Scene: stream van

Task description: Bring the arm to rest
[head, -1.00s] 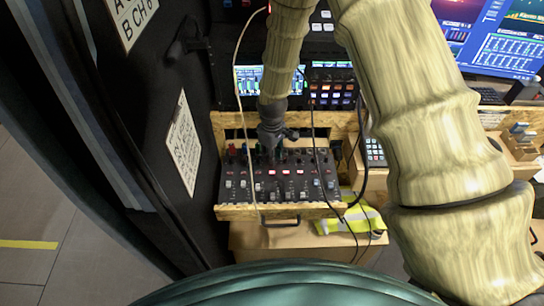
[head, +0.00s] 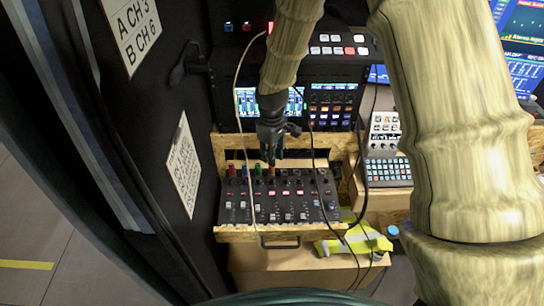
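My gripper (head: 271,160) is a small dark shape at the end of my wood-textured arm, in the upper middle of the head view. It points down over the back edge of the mixer (head: 280,205), which has rows of knobs and lit red buttons. I cannot tell whether the fingertips touch the mixer's knobs or are apart from them. The fingers are too small and dark to show whether they are open or shut. I see nothing clearly held. A thick part of my arm fills the right side of the view.
Screens and button panels (head: 333,106) stand behind the mixer. A keypad (head: 388,172) lies to its right. Thin cables hang across the mixer. A yellow vest (head: 357,241) lies below it. A dark wall with paper signs (head: 183,165) is close on the left.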

